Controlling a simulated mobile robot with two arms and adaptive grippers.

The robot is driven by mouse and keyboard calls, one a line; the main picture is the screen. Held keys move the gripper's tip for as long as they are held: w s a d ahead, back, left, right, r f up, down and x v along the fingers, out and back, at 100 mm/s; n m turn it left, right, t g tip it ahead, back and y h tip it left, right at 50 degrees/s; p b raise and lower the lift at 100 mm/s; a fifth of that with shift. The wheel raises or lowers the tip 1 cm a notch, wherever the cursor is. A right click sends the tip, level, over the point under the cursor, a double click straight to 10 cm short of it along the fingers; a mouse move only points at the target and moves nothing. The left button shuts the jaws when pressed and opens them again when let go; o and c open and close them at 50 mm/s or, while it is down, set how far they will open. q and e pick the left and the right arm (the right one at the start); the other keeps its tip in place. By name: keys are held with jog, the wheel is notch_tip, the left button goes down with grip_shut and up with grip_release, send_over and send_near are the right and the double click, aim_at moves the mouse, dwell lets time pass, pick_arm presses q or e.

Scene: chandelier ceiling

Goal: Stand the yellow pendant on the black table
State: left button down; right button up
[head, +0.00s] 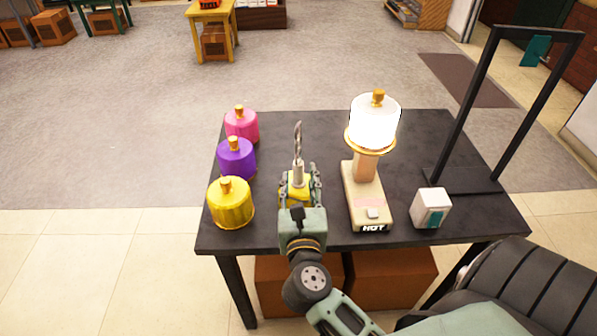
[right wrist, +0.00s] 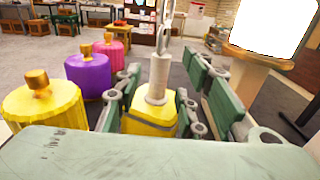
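The yellow pendant (head: 231,208), a ribbed shade with a gold cap, stands upright on the left front of the black table (head: 330,128). It is also at the left in the right wrist view (right wrist: 40,106). My right gripper (head: 299,174) is low over the table, to the right of the pendant and apart from it. A gap shows beside the tool's body in the right wrist view (right wrist: 150,118). My left gripper is out of view.
Purple (head: 236,162) and pink (head: 242,127) pendants stand behind the yellow one. A lit white pendant (head: 374,122) sits on a stand marked HOT (head: 368,200). A small white box (head: 431,208) and black frame (head: 476,110) are at the right. The table's back middle is clear.

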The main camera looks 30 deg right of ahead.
jog(key=b+v, duration=0.1)
jog(key=v, duration=0.6)
